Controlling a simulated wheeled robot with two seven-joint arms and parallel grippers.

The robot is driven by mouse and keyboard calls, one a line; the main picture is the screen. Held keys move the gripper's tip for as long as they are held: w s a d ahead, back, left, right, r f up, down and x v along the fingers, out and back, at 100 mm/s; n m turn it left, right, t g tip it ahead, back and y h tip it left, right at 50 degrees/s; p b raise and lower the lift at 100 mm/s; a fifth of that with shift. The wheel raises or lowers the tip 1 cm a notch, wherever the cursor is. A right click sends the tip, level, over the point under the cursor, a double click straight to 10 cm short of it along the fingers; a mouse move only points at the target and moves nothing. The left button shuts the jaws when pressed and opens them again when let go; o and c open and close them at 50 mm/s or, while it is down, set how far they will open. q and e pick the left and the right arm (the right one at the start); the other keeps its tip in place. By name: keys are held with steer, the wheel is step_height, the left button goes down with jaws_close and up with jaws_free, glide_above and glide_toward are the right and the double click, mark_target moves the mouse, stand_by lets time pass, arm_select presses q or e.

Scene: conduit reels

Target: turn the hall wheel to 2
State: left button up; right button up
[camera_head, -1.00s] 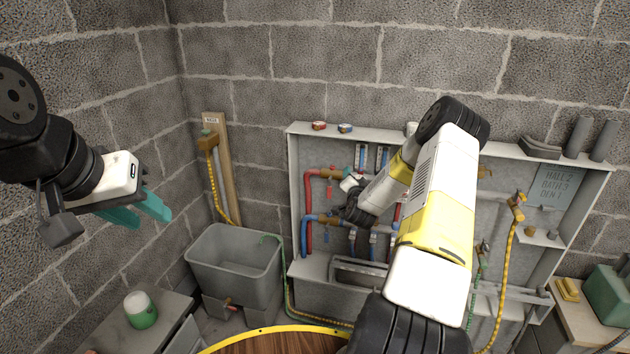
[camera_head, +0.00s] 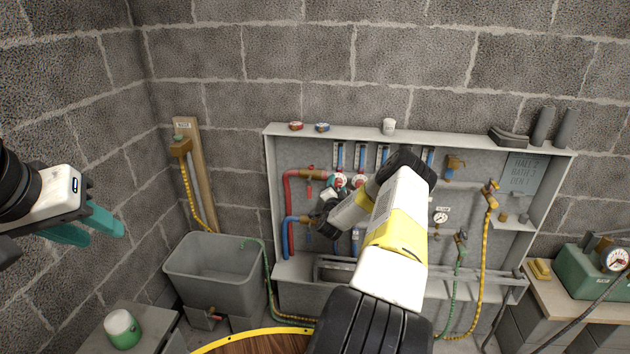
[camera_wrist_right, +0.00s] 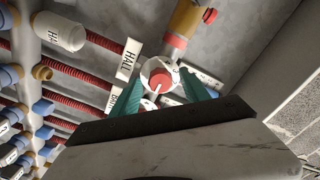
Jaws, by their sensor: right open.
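In the right wrist view, a white wheel with a red centre (camera_wrist_right: 161,76) sits beside a tag reading HALL (camera_wrist_right: 129,59). My right gripper (camera_wrist_right: 160,92) is open, its teal fingers on either side of the wheel; whether they touch it is unclear. The wheel's number setting cannot be read. In the head view my right gripper (camera_head: 332,189) is at the left part of the wall cabinet (camera_head: 420,140), partly hidden by my arm. A card (camera_head: 523,174) in the cabinet appears to read HALL 2, BATH 3, DEN 1. My left gripper (camera_head: 92,226) is at the far left, away from the cabinet.
A brass fitting with a red cap (camera_wrist_right: 178,40) is just above the wheel in the wrist view. Red ribbed pipes (camera_wrist_right: 85,85) run beside it. A grey tub (camera_head: 215,268), a green-white jar (camera_head: 122,329) and a green box with a gauge (camera_head: 595,270) stand around the cabinet.

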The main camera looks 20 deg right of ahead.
steer(key=shift+w, duration=0.1)
jaws_close()
steer(key=shift+n, duration=0.3)
steer(key=n, duration=0.3)
steer(key=shift+n, duration=0.3)
steer(key=n, duration=0.4)
steer(key=shift+n, duration=0.3)
steer(key=n, duration=0.4)
steer(key=shift+d+n, duration=0.15)
steer(key=shift+n, duration=2.35)
steer(key=shift+f, duration=0.1)
